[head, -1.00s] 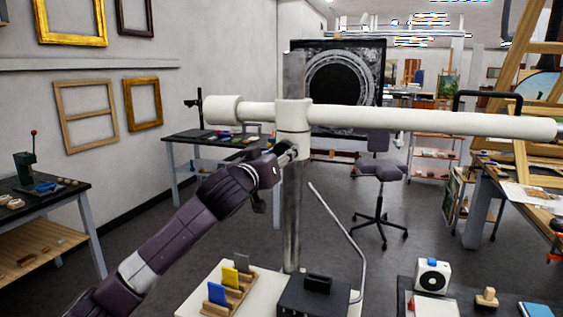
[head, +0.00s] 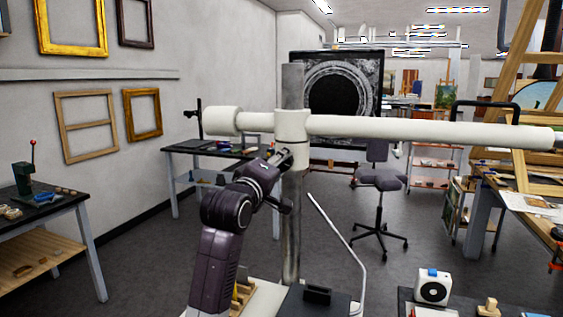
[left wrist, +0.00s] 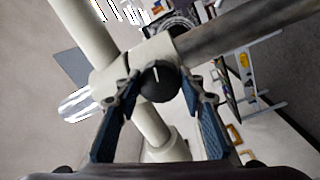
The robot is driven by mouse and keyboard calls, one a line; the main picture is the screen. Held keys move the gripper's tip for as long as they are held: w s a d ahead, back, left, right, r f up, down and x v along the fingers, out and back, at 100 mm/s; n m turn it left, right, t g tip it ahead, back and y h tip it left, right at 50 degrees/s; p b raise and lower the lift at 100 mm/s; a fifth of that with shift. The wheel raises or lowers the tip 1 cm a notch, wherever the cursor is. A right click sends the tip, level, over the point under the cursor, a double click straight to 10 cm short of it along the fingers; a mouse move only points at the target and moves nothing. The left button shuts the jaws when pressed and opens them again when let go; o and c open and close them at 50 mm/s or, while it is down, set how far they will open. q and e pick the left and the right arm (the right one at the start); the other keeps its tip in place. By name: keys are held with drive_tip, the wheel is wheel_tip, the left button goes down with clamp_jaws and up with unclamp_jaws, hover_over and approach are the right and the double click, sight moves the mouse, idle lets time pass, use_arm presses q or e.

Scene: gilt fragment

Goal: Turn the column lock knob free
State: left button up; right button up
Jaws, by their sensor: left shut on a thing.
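The steel column (head: 291,235) stands upright in the middle of the head view. A white collar (head: 292,124) sits around it and carries a long white horizontal arm (head: 420,127). My left gripper (head: 285,158) is at the lower front of the collar. In the left wrist view, the dark round lock knob (left wrist: 158,84) with a pale mark line sits at the collar, between the two fingers of my left gripper (left wrist: 159,90), which is shut on it. In the head view the gripper hides the knob. My right gripper is not in view.
The white arm reaches across to the right edge at the collar's height. A bent grey rod (head: 340,240) rises beside the column. A white and black boxed device (head: 433,287) stands at the lower right. A swivel chair (head: 380,180) stands behind, with open floor around it.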

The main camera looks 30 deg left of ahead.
use_arm(q)
drive_tip(key=shift+n+p, duration=0.45)
drive_tip(key=shift+n, duration=0.75)
drive_tip(key=shift+f, duration=0.1)
drive_tip(key=o, duration=1.1)
drive_tip(key=shift+s+a, duration=0.1)
drive_tip(key=shift+o, duration=0.2)
drive_tip(key=v, duration=1.2)
